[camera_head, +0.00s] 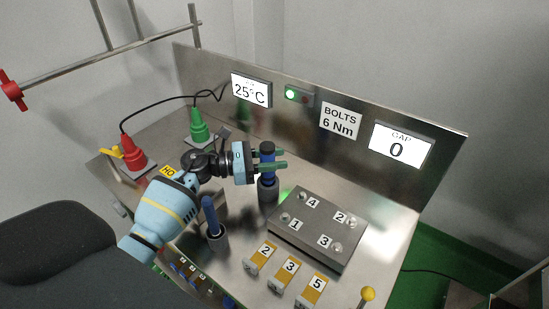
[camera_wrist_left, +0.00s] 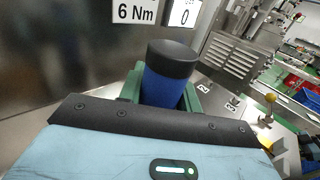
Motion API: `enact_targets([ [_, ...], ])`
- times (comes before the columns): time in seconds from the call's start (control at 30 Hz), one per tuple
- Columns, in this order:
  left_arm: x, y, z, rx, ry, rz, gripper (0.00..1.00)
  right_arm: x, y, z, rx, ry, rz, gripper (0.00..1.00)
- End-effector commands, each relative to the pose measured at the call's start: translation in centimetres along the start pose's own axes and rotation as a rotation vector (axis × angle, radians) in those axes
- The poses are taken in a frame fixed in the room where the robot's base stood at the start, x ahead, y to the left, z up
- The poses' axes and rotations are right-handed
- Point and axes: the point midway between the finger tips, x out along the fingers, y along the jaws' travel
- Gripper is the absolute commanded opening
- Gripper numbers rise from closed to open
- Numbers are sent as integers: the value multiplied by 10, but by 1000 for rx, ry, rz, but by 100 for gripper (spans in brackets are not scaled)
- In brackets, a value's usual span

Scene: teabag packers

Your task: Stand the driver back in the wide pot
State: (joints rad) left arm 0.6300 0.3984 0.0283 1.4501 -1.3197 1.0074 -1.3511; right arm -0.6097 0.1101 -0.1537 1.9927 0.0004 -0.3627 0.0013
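A driver with a blue handle (camera_head: 268,175) and black cap stands upright between the green fingers of my left gripper (camera_head: 272,159). In the left wrist view the driver (camera_wrist_left: 172,72) has a green finger close against each side of its handle, and the gripper (camera_wrist_left: 167,95) looks shut on it. The driver's lower end is at the mouth of a dark round pot (camera_head: 268,192); how deep it sits is hidden. A second blue driver (camera_head: 209,214) leans in a grey pot (camera_head: 216,240) nearer the front. My right gripper is out of view.
A grey block (camera_head: 318,230) with numbered bolts 1 to 4 lies right of the dark pot. Yellow-labelled holders (camera_head: 288,270) line the front. Red (camera_head: 133,155) and green (camera_head: 199,125) cone-shaped tools stand at left. A metal panel (camera_head: 340,150) with displays closes the back.

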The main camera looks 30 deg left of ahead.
Motion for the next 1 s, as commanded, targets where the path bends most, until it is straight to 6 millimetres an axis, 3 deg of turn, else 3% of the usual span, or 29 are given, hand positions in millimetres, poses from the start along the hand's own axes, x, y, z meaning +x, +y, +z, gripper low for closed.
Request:
enact_targets([
  [0.03,0,0,0,0,1,0,40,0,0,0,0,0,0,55],
  [0.17,0,0,0,0,1,0,55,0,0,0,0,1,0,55],
  [0.53,0,0,6,2,-2,-1,55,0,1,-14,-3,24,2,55],
  [0.67,-18,0,0,-1,5,0,55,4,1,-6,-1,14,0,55],
  [1.0,-85,0,-2,-4,7,0,55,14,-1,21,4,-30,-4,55],
])
